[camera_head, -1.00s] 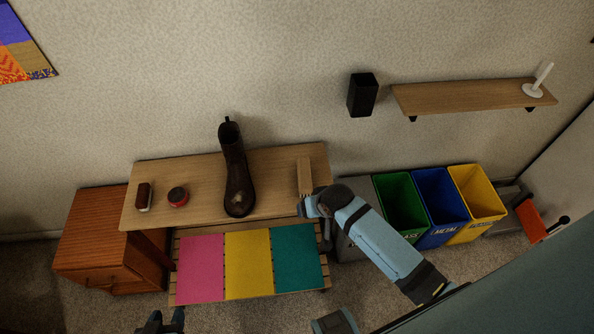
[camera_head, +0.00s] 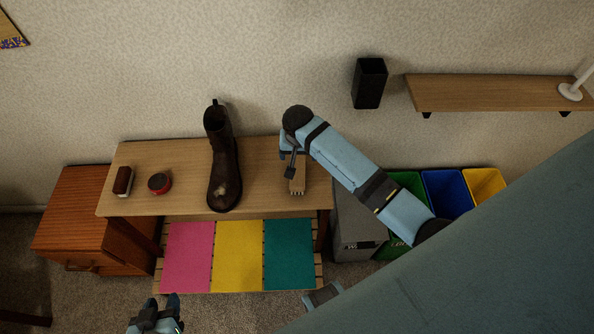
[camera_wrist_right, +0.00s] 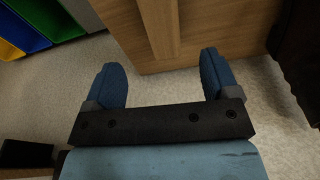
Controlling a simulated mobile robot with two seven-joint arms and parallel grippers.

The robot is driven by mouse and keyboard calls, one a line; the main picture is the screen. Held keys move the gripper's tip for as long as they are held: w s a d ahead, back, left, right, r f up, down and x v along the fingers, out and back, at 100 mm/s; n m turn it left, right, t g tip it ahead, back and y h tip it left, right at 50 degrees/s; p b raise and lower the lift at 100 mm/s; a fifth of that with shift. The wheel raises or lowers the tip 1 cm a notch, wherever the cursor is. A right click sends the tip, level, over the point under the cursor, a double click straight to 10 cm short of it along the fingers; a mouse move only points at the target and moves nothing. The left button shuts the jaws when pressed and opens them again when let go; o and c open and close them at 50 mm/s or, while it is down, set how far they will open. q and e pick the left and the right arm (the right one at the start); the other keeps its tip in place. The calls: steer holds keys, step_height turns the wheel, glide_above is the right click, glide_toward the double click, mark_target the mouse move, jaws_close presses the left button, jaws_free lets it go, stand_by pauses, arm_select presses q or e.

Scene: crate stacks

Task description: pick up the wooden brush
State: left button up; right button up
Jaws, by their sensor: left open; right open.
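The light wooden brush (camera_head: 298,180) lies near the right end of the bench (camera_head: 262,198), partly hidden by my right arm. My right gripper (camera_head: 291,166) is over or just beside it in the head view; its exact height is unclear. In the right wrist view the gripper (camera_wrist_right: 162,72) is open, its blue fingers apart with nothing between them. A wooden strip that looks like the brush (camera_wrist_right: 161,28) lies beyond the fingertips on the bench (camera_wrist_right: 215,30). My left gripper (camera_head: 163,300) is open and empty at the bottom of the head view.
A brown boot (camera_head: 223,165), a red round tin (camera_head: 160,183) and a dark red block (camera_head: 123,181) stand left on the bench. Colored mats (camera_head: 238,255) lie on the lower shelf. Bins (camera_head: 447,192) stand right; a wall shelf (camera_head: 490,90) is above.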

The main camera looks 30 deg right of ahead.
mark_target(298, 168)
steer(key=f, duration=0.5)
steer(key=shift+w+d+f+b, duration=0.2)
steer(key=shift+w+b, duration=0.1)
steer(key=shift+b, duration=0.1)
steer(key=f, duration=0.3)
steer(key=f+b, duration=0.1)
steer(key=f, duration=0.1)
steer(key=shift+w+f, duration=0.2)
steer(key=shift+w, duration=0.1)
steer(key=shift+d+f, duration=0.1)
steer(key=shift+f, duration=0.4)
steer(key=shift+c, duration=1.3)
steer(key=c, duration=0.7)
steer(key=shift+c, duration=0.5)
steer(key=shift+r, duration=0.15)
